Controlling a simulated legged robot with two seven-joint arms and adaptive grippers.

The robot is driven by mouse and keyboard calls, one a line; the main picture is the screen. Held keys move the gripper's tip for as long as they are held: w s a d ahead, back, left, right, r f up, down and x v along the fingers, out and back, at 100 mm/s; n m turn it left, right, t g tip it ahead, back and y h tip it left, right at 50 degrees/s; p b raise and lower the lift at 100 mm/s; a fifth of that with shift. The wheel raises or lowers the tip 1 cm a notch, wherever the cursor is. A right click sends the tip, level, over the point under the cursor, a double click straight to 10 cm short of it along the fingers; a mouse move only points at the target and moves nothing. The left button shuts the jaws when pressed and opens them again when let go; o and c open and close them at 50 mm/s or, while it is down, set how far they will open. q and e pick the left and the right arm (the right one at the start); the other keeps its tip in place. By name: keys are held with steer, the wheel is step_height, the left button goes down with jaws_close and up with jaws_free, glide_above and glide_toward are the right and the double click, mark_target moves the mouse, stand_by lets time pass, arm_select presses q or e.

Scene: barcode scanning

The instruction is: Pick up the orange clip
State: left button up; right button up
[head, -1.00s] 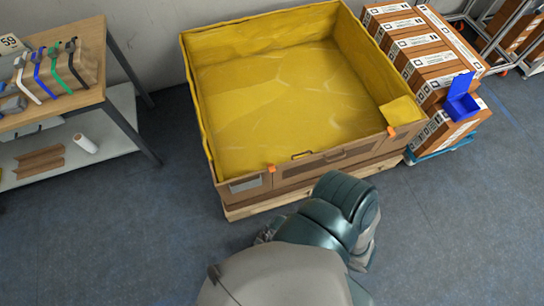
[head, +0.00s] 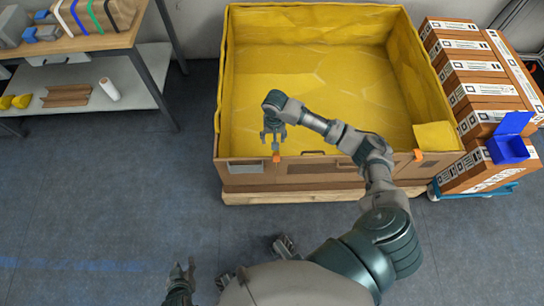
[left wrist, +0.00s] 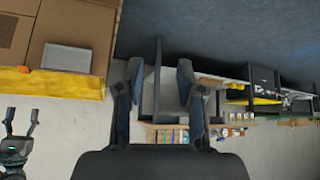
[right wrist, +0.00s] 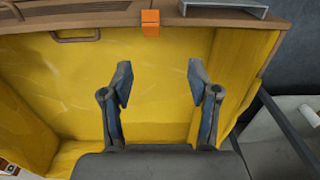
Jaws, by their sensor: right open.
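Two orange clips sit on the front rim of the large yellow-lined box. The left clip (head: 277,158) is just below my right gripper (head: 272,137) in the head view. In the right wrist view an orange clip (right wrist: 150,22) is on the rim at the top, beyond my right gripper (right wrist: 160,80), whose fingers are open with nothing between them. The other clip (head: 418,155) is further right along the rim. My left gripper (head: 182,267) is low at the left, away from the box. Its fingers (left wrist: 158,80) are apart and empty in the left wrist view.
The yellow-lined box (head: 300,172) stands on a pallet. A wooden table (head: 75,42) with several coloured straps is at the upper left. Stacked brown cartons (head: 470,90) with a blue bin (head: 508,148) stand at the right. The floor in front is clear.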

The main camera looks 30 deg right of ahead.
steer(key=d, duration=0.2)
arm_select(q)
steer(key=w+d+r+t+h+b, duration=0.3)
steer(key=w+d+r+t+b, duration=0.15)
steer(key=w+r+t, duration=0.5)
arm_select(e)
glide_toward(276, 154)
steer(key=shift+m, duration=0.3)
steer(key=f, duration=0.5)
steer(key=shift+w+a+f, duration=0.15)
steer(key=shift+a+f, duration=0.05)
steer(key=shift+f, duration=0.15)
steer(key=shift+d+f+b, duration=0.45)
steer(key=shift+f, duration=0.15)
steer(key=f+b, duration=0.1)
steer(key=f, duration=0.1)
steer(key=f+b, duration=0.1)
steer(key=f, duration=0.1)
steer(key=shift+w+a+f, duration=0.15)
steer(key=shift+w, duration=0.1)
arm_select(q)
step_height(276, 154, up, 8)
steer(key=s+t, duration=0.1)
steer(key=t, duration=0.5)
steer(key=shift+s+d+r+h, duration=0.2)
steer(key=shift+s+d+h, duration=0.1)
steer(key=shift+s+d, duration=0.15)
arm_select(e)
steer(key=shift+d, duration=0.2)
steer(key=shift+c, duration=0.2)
